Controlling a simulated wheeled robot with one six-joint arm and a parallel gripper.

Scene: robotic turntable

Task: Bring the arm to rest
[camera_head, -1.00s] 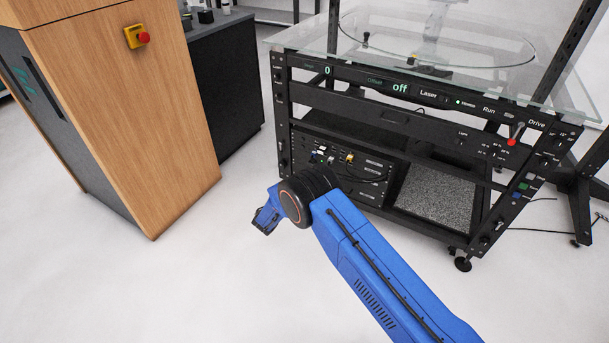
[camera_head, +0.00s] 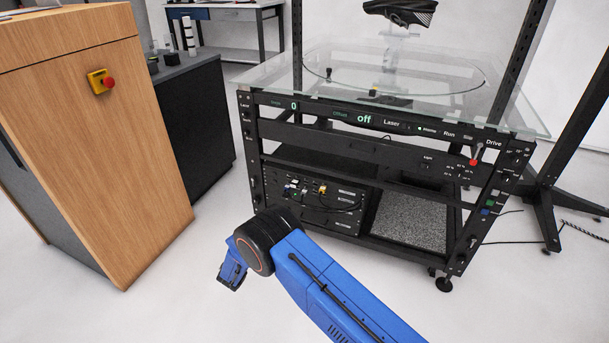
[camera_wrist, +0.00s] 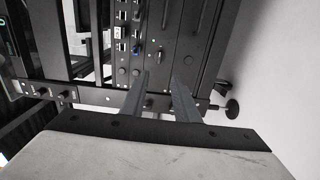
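My blue arm (camera_head: 320,287) reaches up from the bottom of the head view and bends at a black joint. The blue wrist end (camera_head: 232,272) hangs left of that joint, over the white floor, and its fingers are not clear there. In the wrist view, the two grey fingers of my gripper (camera_wrist: 160,76) stand apart with nothing between them. Beyond them is the black frame of the turntable rig (camera_wrist: 200,45). In the head view this rig (camera_head: 300,145) stands beyond the arm, with a glass top (camera_head: 300,85) and a display reading "0" and "off".
A wooden cabinet (camera_head: 110,150) with a red button (camera_head: 108,82) stands at the left. A dark cabinet (camera_head: 200,130) is behind it. Cables (camera_head: 510,240) lie on the floor at right. White floor (camera_head: 215,215) is open between cabinet and rig.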

